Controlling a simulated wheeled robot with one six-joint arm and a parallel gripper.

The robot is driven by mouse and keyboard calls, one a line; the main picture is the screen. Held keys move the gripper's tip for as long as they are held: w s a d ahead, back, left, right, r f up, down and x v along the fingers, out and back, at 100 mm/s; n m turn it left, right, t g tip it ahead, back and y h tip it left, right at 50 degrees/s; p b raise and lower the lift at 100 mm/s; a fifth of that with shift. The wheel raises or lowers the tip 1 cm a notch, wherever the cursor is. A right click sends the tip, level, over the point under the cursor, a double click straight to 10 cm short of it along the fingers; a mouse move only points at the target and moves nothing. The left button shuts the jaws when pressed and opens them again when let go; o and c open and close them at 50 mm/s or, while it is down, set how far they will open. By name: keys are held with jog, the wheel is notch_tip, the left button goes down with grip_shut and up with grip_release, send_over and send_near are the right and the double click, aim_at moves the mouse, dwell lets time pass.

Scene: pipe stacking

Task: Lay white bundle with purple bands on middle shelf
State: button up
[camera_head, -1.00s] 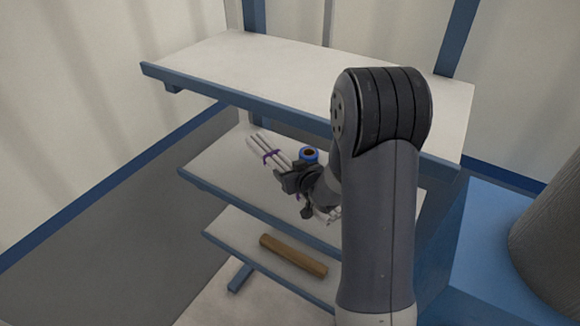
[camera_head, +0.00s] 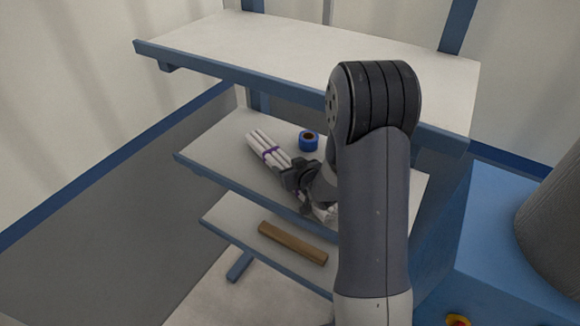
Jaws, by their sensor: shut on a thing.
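The white bundle (camera_head: 262,142) is a group of white pipes with a purple band (camera_head: 270,153) showing near its far left end. My gripper (camera_head: 297,180) is shut around the bundle's middle part and hides some of it. The bundle's other end shows just right of the gripper, partly behind my arm. The bundle lies at a slant over the middle shelf (camera_head: 215,150), a pale board with a blue front edge. I cannot tell whether the bundle touches the board.
A blue ring-shaped roll (camera_head: 309,141) stands on the middle shelf, just behind the bundle. The top shelf (camera_head: 270,45) is bare and overhangs the rear. A brown wooden bar (camera_head: 292,243) lies on the bottom shelf (camera_head: 228,216). The left part of the middle shelf is clear.

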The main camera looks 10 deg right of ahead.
jog(key=shift+f+b, duration=0.45)
jog(key=shift+b, duration=0.05)
jog(key=o, duration=1.4)
jog(key=shift+s, duration=0.1)
